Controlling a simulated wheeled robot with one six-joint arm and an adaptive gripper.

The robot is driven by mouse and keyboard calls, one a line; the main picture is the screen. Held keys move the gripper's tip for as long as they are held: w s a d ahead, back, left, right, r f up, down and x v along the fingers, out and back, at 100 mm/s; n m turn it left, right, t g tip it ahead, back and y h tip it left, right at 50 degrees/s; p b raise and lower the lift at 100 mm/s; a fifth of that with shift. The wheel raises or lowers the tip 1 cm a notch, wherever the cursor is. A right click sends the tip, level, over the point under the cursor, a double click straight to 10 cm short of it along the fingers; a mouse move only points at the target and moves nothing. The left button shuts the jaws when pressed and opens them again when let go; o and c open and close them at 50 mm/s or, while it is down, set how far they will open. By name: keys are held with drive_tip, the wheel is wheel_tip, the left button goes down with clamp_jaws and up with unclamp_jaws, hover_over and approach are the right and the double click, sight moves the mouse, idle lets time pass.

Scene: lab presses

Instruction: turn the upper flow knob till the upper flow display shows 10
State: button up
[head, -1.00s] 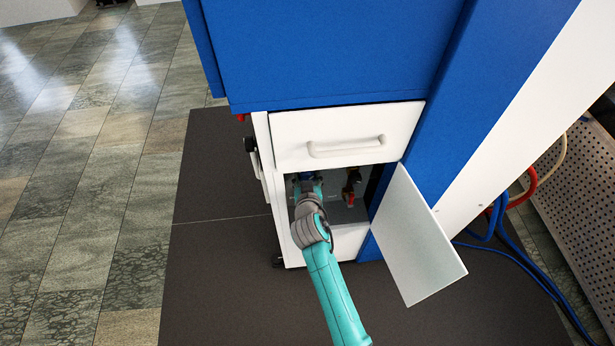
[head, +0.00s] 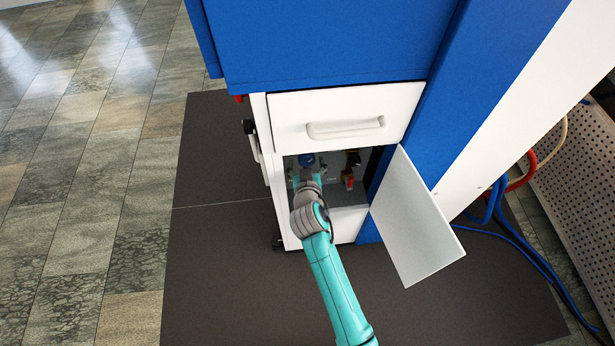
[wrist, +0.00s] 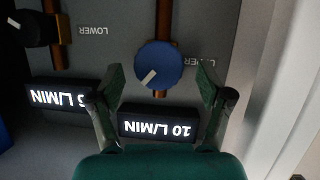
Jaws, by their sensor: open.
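The blue knob (wrist: 160,62) with a pale pointer mark sits on a copper pipe, in the middle of the wrist view. It also shows inside the open cabinet in the head view (head: 307,160). Below it in the wrist view, a black display (wrist: 158,126) reads 10 L/MIN, upside down. The label beside the knob is partly hidden by a finger. My gripper (wrist: 161,80) is open, with one finger on each side of the knob and a visible gap to it. In the head view my gripper (head: 308,179) is at the cabinet opening.
A second, dark knob (wrist: 35,28) by a LOWER label has its own display (wrist: 58,93), partly hidden, its number unclear. A red-handled part (head: 348,180) is inside the cabinet. The open door (head: 415,220) stands at right, a closed drawer (head: 345,117) above.

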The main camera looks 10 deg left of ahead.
drive_tip(key=v, duration=0.9)
drive_tip(key=shift+s, duration=0.25)
drive_tip(key=shift+d+r, duration=0.1)
drive_tip(key=shift+d, duration=0.05)
drive_tip(key=s+d+f, duration=0.2)
drive_tip(key=s+d, duration=0.6)
drive_tip(key=s, duration=0.1)
drive_tip(key=s+d+f, duration=0.2)
drive_tip(key=s+d, duration=0.6)
drive_tip(key=s, duration=0.2)
drive_tip(key=s+d+r+m, duration=0.1)
drive_tip(key=s+d+r, duration=0.1)
drive_tip(key=s+r, duration=0.2)
drive_tip(key=s+d+r+m+h, duration=0.1)
drive_tip(key=s+d+r, duration=0.2)
drive_tip(key=s, duration=0.6)
drive_tip(key=s+d+r+m+t+h, duration=0.1)
drive_tip(key=s+d+r, duration=0.2)
drive_tip(key=s+r, duration=0.3)
drive_tip(key=shift+s+d, duration=0.25)
drive_tip(key=shift+s, duration=0.15)
